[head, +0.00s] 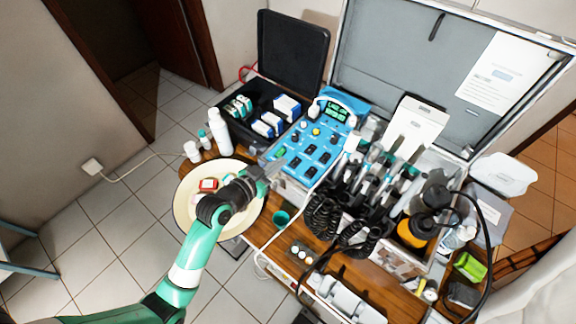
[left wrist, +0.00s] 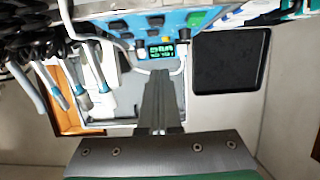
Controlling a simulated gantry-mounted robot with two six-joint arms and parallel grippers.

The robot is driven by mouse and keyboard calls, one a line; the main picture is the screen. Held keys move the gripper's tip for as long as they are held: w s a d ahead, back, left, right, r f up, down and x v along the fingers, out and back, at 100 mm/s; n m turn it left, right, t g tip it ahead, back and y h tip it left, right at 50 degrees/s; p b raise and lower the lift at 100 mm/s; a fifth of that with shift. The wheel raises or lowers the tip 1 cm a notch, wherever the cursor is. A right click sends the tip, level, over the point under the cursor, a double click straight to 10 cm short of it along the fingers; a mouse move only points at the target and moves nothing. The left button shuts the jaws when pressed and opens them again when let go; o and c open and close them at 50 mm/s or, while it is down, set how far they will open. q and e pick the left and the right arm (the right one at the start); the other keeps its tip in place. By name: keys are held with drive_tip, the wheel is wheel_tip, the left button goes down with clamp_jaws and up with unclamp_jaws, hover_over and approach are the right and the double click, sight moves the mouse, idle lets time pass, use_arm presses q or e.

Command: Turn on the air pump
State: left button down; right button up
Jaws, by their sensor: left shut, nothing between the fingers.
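A blue control panel (head: 308,146) with several dark switches, knobs and a small green-lit display (head: 335,111) sits in the middle of the open case. The panel also shows upside down at the top of the left wrist view (left wrist: 130,22), with a green switch (left wrist: 195,19) on it. I cannot tell which control belongs to the air pump. My left gripper (head: 279,162) is shut and empty at the panel's near left edge, close to the green switch (head: 280,153). Whether it touches the panel cannot be told. My right gripper is not in view.
A round cream tray (head: 184,215) lies under my left wrist. White bottles (head: 219,131) and a black box of cartons (head: 237,122) stand left of the panel. Handpieces with coiled black cords (head: 322,216) crowd its right. A black lid (head: 292,50) stands upright behind.

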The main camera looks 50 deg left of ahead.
use_arm(q)
drive_tip(key=b, duration=0.2)
hover_over(288, 171)
drive_tip(key=f, duration=0.2)
drive_tip(key=shift+w+f, duration=0.3)
drive_tip(key=shift+f, duration=0.1)
drive_tip(key=f, duration=0.2)
drive_tip(key=shift+s+f+b, duration=0.3)
drive_tip(key=shift+f+b, duration=0.05)
drive_tip(key=shift+b, duration=0.05)
drive_tip(key=shift+f, duration=0.1)
